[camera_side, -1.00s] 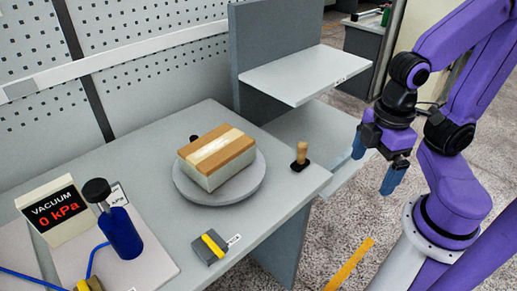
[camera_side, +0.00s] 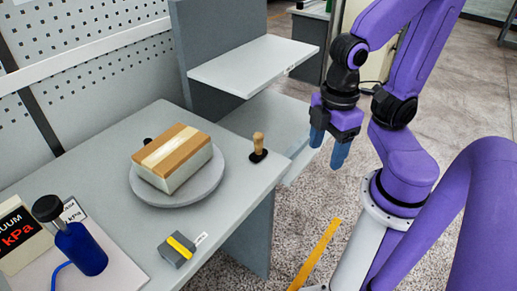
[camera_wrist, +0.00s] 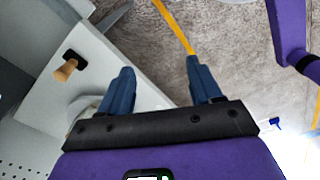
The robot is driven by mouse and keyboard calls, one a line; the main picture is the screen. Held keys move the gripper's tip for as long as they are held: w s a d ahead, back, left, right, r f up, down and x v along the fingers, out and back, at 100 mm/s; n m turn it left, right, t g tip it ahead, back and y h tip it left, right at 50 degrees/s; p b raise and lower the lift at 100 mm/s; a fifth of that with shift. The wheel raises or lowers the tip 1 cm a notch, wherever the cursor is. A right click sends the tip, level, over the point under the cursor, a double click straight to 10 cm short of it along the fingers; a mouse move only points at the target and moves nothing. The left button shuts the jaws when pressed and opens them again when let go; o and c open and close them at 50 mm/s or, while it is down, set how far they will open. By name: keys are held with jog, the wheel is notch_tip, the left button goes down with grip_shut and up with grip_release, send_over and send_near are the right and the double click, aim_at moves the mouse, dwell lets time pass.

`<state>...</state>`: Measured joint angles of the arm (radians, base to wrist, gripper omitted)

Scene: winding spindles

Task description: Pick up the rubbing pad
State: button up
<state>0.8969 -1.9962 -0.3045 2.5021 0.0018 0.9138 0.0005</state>
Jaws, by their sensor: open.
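I cannot tell for certain which thing is the rubbing pad. One candidate is a wooden-handled tool (camera_side: 258,142) standing upright on a small black base near the bench's right end; it also shows left of the fingers in the wrist view (camera_wrist: 66,70). The other is a dark grey block (camera_side: 172,253) with a yellow strip, lying at the bench's front edge. My gripper (camera_side: 329,142) is open and empty, right of the wooden-handled tool and off the bench. In the wrist view, floor shows between its blue fingers (camera_wrist: 160,68).
A tan-and-cream striped block (camera_side: 173,155) sits on a round grey turntable (camera_side: 205,190). A raised shelf (camera_side: 255,65) stands behind the wooden-handled tool. A blue bottle (camera_side: 82,250) and a vacuum display (camera_side: 18,235) are at the left. Open floor lies right of the bench.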

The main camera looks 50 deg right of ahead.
jog(key=r+m, duration=0.2)
jog(key=m, duration=2.9)
send_over(259, 134)
notch_tip(259, 134, down, 17)
jog(key=shift+r, duration=0.2)
grip_shut()
